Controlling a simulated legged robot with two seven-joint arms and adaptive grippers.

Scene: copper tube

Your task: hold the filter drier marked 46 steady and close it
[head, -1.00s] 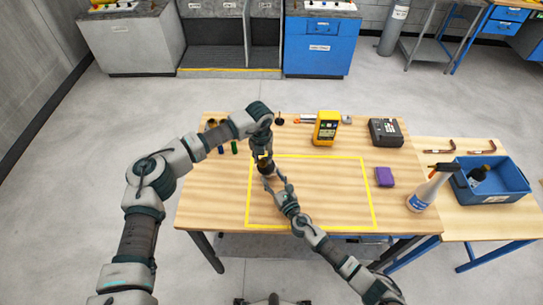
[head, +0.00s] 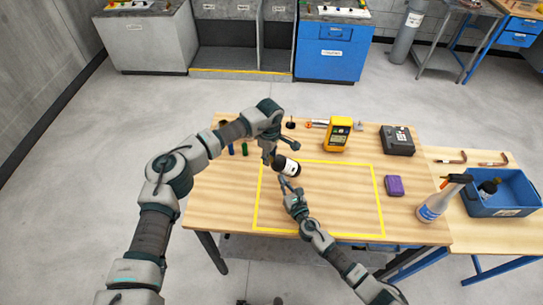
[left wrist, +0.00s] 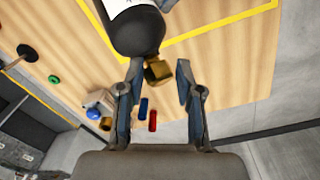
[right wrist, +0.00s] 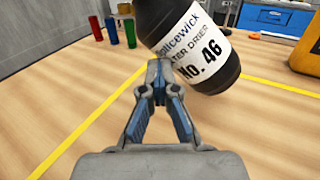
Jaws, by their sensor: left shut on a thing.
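The filter drier is a black cylinder with a white label in the head view (head: 288,167). In the right wrist view its label reads "No. 46" (right wrist: 205,55); it is tilted there. My left gripper (head: 272,159) is at its upper left end. My right gripper (head: 287,184) is below the drier in the head view. Its fingertips (right wrist: 158,66) are together and empty, close beside the drier; whether they touch it I cannot tell.
Small blue, green and red cylinders (right wrist: 112,31) stand at the table's left back. A yellow meter (head: 337,134), a dark case (head: 397,139), a purple box (head: 394,186), a spray bottle (head: 437,202) and a blue bin (head: 503,195) are farther right.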

